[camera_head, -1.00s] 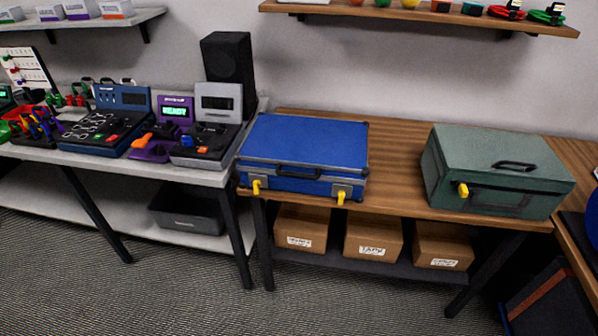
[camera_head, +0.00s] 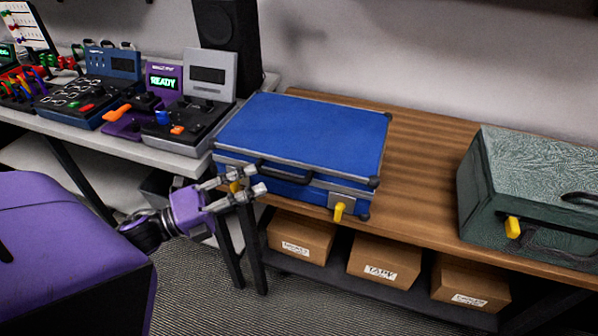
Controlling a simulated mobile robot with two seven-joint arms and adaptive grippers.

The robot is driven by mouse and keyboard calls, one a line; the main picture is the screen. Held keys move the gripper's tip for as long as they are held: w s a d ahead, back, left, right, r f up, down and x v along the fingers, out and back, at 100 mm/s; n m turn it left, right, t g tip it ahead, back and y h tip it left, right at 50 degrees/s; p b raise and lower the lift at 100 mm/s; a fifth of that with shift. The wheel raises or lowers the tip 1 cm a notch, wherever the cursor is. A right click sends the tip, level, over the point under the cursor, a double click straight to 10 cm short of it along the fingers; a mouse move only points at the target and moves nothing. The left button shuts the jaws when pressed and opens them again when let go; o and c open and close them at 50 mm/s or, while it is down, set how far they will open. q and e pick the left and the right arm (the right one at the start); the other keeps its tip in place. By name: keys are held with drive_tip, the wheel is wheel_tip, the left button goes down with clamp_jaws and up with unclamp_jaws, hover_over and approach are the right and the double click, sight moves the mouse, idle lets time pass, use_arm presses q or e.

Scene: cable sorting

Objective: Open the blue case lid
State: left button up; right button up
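The blue case (camera_head: 305,135) lies flat on the wooden table with its lid closed. Its black handle (camera_head: 285,174) is on the front side. A yellow latch (camera_head: 339,211) hangs at the front right. The other yellow latch (camera_head: 235,185) is at the front left, partly hidden behind my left gripper. My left gripper (camera_head: 241,187) comes in from the left, its two fingers apart on either side of the left latch in the picture. I cannot tell whether it touches the latch. My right gripper is not in view.
A green case (camera_head: 530,165) with a yellow latch stands on the table's right side. Bare wooden tabletop (camera_head: 425,150) lies between the cases. A grey bench (camera_head: 190,164) with several devices adjoins on the left. Cardboard boxes (camera_head: 300,238) sit on the shelf below.

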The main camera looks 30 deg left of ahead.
sight(281, 174)
use_arm(q)
drive_tip(key=p+x, duration=0.1)
drive_tip(key=x, duration=0.6)
drive_tip(key=shift+w+f, duration=0.1)
drive_tip(key=shift+w, duration=0.05)
drive_tip(key=shift+c, duration=0.2)
clamp_jaws()
